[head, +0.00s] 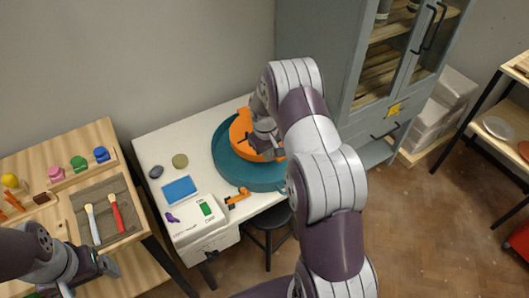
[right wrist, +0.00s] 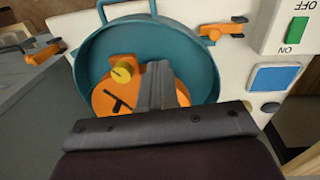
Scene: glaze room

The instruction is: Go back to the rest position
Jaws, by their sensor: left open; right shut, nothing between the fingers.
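My right arm reaches over the white table (head: 150,150) in the head view. My right gripper (head: 268,150) is over the round teal basin (head: 228,172) with an orange disc (head: 239,128) inside it. In the right wrist view its fingers (right wrist: 157,82) are shut with nothing between them, in front of the orange disc (right wrist: 112,98) and teal basin (right wrist: 88,52). How far they are from the disc is unclear. My left gripper (head: 108,268) is at the lower left in the head view, open, by the front of the wooden bench (head: 75,137).
The bench holds brushes (head: 92,222) on a grey mat and several small coloured pieces. The white table also holds a blue pad (head: 180,189), a switch box (head: 205,225) and an orange clamp (head: 238,196). A stool (head: 268,222) stands below; a grey cabinet (head: 315,45) stands behind.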

